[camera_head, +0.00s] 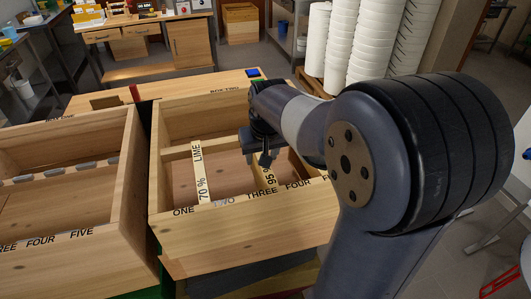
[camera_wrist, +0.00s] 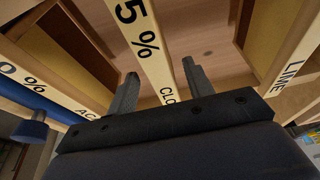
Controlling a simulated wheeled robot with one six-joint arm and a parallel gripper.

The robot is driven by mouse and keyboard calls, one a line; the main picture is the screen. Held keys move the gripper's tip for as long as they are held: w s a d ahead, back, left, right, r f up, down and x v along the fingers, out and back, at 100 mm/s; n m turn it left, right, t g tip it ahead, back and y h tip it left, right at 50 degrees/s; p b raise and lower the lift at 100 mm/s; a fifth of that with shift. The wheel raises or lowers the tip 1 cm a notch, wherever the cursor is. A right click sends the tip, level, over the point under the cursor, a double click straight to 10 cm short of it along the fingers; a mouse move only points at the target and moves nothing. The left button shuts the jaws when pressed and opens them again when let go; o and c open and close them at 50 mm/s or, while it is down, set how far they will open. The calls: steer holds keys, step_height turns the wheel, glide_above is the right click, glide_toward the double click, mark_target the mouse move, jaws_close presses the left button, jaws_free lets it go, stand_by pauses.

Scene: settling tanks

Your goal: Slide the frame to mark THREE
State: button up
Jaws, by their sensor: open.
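An open wooden box (camera_head: 170,232) has ONE to FIVE lettered along its front rim. My gripper (camera_head: 262,158) hangs over this slat. In the wrist view the open fingers (camera_wrist: 160,85) stand either side of the slat, marked "5 % CLO" (camera_wrist: 146,38), apparently without gripping it. A slat marked 70 % LIME (camera_head: 198,165) lies to the left, near ONE and TWO. No thing is labelled as the frame.
A second wooden box (camera_head: 70,215) with similar marks stands at left. In the wrist view, another slat (camera_wrist: 45,90) and a blue knob (camera_wrist: 30,131) show at left. White stacked buckets (camera_head: 335,45) and a workbench (camera_head: 150,35) stand behind. My arm hides the box's right side.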

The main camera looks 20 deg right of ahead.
steer(key=shift+x, duration=2.35)
steer(key=shift+s, duration=0.1)
jaws_close()
steer(key=shift+a, duration=1.65)
